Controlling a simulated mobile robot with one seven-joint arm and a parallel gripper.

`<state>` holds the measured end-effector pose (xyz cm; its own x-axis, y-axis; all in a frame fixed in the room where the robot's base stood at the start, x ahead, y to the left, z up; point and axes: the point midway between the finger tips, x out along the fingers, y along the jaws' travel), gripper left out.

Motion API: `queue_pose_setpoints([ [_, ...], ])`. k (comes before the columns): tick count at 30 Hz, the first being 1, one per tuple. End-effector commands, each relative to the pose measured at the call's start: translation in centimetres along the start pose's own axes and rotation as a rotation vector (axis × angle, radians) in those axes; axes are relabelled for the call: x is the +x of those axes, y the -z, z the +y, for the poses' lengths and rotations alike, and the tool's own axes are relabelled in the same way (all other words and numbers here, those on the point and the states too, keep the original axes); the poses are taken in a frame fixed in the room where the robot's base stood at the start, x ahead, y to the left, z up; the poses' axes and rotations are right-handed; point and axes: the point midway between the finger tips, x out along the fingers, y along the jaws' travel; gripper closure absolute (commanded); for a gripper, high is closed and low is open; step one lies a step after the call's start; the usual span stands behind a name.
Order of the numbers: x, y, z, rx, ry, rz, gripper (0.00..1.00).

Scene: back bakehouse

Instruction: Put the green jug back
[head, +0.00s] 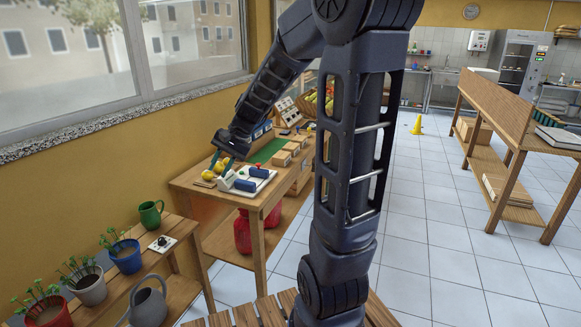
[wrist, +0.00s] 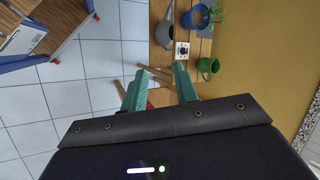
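The green jug (head: 151,214) stands upright on the low wooden plant bench (head: 187,222) by the wall, at the lower left of the head view. In the wrist view the green jug (wrist: 207,66) is right of the fingers, apart from them. My gripper (head: 221,164) is above the near end of the wooden table, beyond the jug and higher. In the wrist view its two teal fingers (wrist: 159,82) are spread, with nothing held between them. My arm hides part of the room behind it.
By the jug are a white plate with a black knob (head: 162,243), a blue pot (head: 125,256), other potted plants and a grey watering can (head: 148,305). The table (head: 258,201) carries yellow fruit and a white device with blue rollers (head: 250,181). Tiled floor at right is mostly clear.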

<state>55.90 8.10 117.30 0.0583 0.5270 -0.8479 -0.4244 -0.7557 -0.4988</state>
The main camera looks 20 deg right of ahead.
Motion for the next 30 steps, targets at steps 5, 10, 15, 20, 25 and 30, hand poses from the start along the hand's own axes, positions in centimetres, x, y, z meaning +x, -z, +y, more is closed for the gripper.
queue_pose_setpoints([
  [5, -3.4, -2.7, 3.2, -0.133, -0.09, 0.099, 0.7],
  [10, -6.4, -5.0, 6.5, -0.249, -0.179, 0.189, 0.7],
  [15, -9.1, -7.1, 9.9, -0.355, -0.269, 0.277, 0.7],
  [20, -11.3, -8.9, 13.1, -0.446, -0.353, 0.355, 0.7],
  [25, -13.0, -10.3, 15.7, -0.516, -0.425, 0.418, 0.7],
  [30, -13.7, -10.9, 17.1, -0.548, -0.46, 0.446, 0.7],
])
